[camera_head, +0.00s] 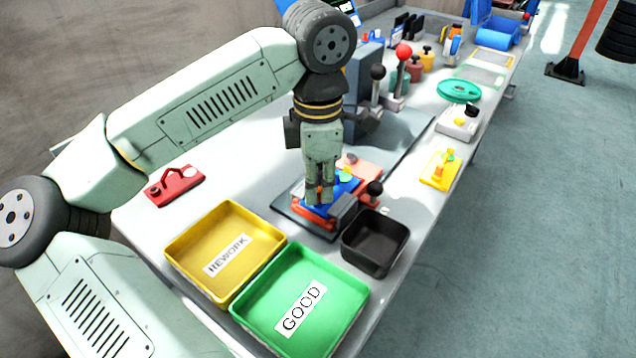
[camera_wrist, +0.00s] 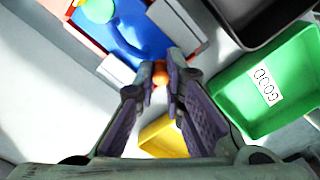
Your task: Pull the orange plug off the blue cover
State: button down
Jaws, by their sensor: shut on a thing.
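The blue cover (camera_head: 344,186) sits in a red and grey fixture on the bench; in the wrist view the cover (camera_wrist: 138,32) lies just beyond my fingertips. My gripper (camera_head: 320,196) points down over the near-left part of the cover. In the wrist view my gripper (camera_wrist: 160,76) has its fingertips closed around the orange plug (camera_wrist: 160,72), of which only a small part shows between them. I cannot tell whether the plug still sits in the cover. A green cap (camera_head: 346,174) shows at the far end of the cover.
A yellow REWORK tray (camera_head: 190,245), a green GOOD tray (camera_head: 335,325) and a black bin (camera_head: 375,262) stand close to the fixture. A black-knobbed lever (camera_head: 375,188) stands right of the cover. A red part (camera_head: 175,186) lies at left.

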jog(key=shift+r, duration=0.1)
dwell(0.5)
jog(key=shift+r+p, duration=1.95)
jog(key=shift+r, duration=1.1)
